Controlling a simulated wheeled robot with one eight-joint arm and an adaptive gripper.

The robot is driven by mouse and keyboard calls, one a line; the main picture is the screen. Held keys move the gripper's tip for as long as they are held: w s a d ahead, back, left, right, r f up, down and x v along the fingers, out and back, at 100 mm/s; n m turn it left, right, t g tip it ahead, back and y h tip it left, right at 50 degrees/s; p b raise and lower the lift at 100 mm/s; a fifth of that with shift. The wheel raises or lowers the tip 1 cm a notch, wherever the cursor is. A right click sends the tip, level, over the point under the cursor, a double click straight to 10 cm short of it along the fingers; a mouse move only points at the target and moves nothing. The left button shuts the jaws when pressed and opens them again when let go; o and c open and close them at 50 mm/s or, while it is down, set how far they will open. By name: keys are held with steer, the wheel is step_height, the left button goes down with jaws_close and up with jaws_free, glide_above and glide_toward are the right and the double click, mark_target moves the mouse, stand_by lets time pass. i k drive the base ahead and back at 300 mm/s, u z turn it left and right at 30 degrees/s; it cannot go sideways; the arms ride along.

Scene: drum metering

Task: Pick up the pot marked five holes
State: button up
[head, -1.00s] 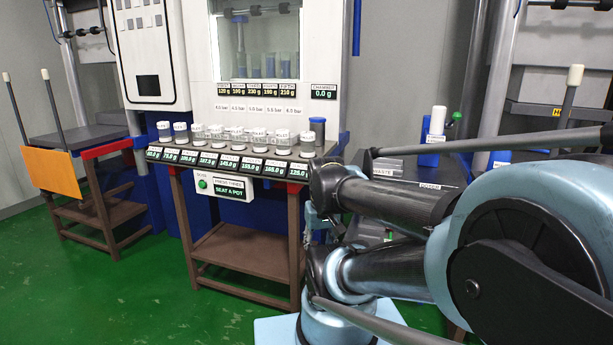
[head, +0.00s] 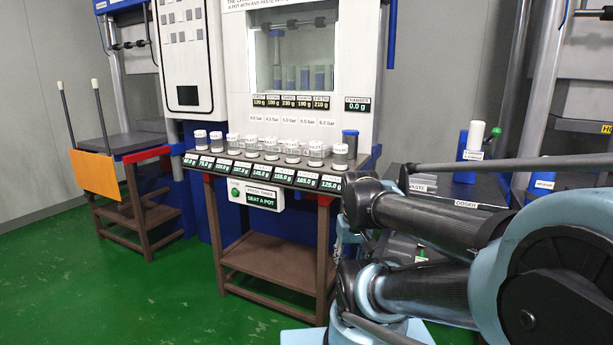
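A row of several small clear pots with white lids stands on the dark shelf (head: 268,168) in front of the white machine, in the head view. One pot (head: 200,139) is at the left end, one (head: 268,148) near the middle and one (head: 340,157) at the right end. The lid markings are too small to read, so I cannot tell which pot is marked five holes. My arm fills the right side, to the right of the shelf. My gripper is not clearly visible.
Gram displays line the shelf's front edge above a "SEAT A POT" panel (head: 255,196). A blue cylinder (head: 350,142) stands behind the right end pot. A dark bench (head: 425,190) with a white-and-blue bottle (head: 473,150) is at right. Green floor (head: 130,290) is clear at front left.

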mark_target(251, 140)
steer(key=z, duration=0.25)
steer(key=i, duration=0.85)
steer(key=u, duration=1)
